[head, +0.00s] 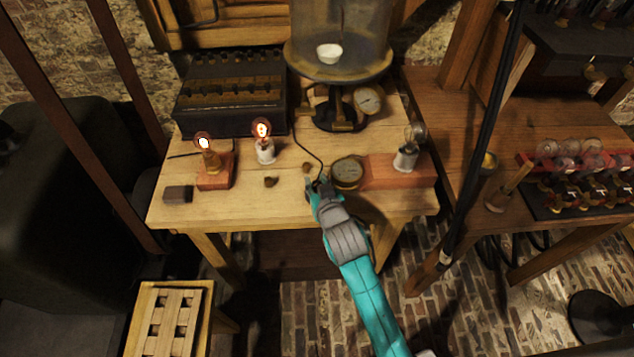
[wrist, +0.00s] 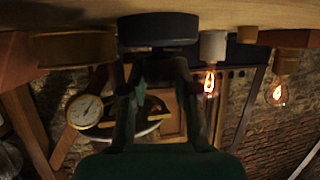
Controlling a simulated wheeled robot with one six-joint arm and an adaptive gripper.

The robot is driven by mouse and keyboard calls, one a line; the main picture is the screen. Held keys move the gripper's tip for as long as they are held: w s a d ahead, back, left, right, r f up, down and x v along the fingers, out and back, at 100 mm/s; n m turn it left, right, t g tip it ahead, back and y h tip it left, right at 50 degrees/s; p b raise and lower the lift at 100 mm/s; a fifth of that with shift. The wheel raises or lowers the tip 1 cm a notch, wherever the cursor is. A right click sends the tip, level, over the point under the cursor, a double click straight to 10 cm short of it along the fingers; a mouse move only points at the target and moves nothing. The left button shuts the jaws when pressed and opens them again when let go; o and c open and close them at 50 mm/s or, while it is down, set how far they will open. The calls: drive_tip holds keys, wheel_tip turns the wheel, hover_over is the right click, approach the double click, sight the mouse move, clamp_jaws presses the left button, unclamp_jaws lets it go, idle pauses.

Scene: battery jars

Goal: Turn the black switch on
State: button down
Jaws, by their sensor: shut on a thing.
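The black switch (wrist: 158,28) is a dark round disc on the table, at the top of the wrist view, which looks upside down. My gripper (wrist: 157,58) has its fingers at the switch and is shut on it. In the head view my gripper (head: 318,184) reaches the table's front middle, left of a round brass-rimmed dial (head: 346,173), and hides most of the switch. Two bulbs glow orange, one on a wooden block (head: 214,172) and one in a white socket (head: 265,151). The bulb on the right socket (head: 406,157) looks unlit.
Small brown knobs (head: 270,182) and a dark block (head: 178,194) lie on the tabletop. A dark battery box (head: 232,92) and a glass jar stand (head: 338,68) stand behind. A reddish board (head: 385,171) lies right of the dial. A dark pole (head: 487,130) rises at the right.

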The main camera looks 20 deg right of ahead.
drive_tip(key=c, duration=0.9)
unclamp_jaws()
drive_tip(key=shift+o, duration=0.2)
drive_tip(key=v, duration=1.2)
drive_tip(key=shift+s+f, duration=0.1)
drive_tip(key=s+f+n+y, duration=0.1)
drive_tip(key=s+f, duration=0.1)
drive_tip(key=s, duration=0.9)
drive_tip(key=s+f+n+y, duration=0.1)
drive_tip(key=s+f, duration=0.2)
drive_tip(key=s, duration=0.9)
drive_tip(key=s+d+r+t, duration=0.1)
drive_tip(key=s+r, duration=0.2)
drive_tip(key=s, duration=0.6)
drive_tip(key=shift+r+m+h, duration=0.3)
drive_tip(key=shift+r+m, duration=0.1)
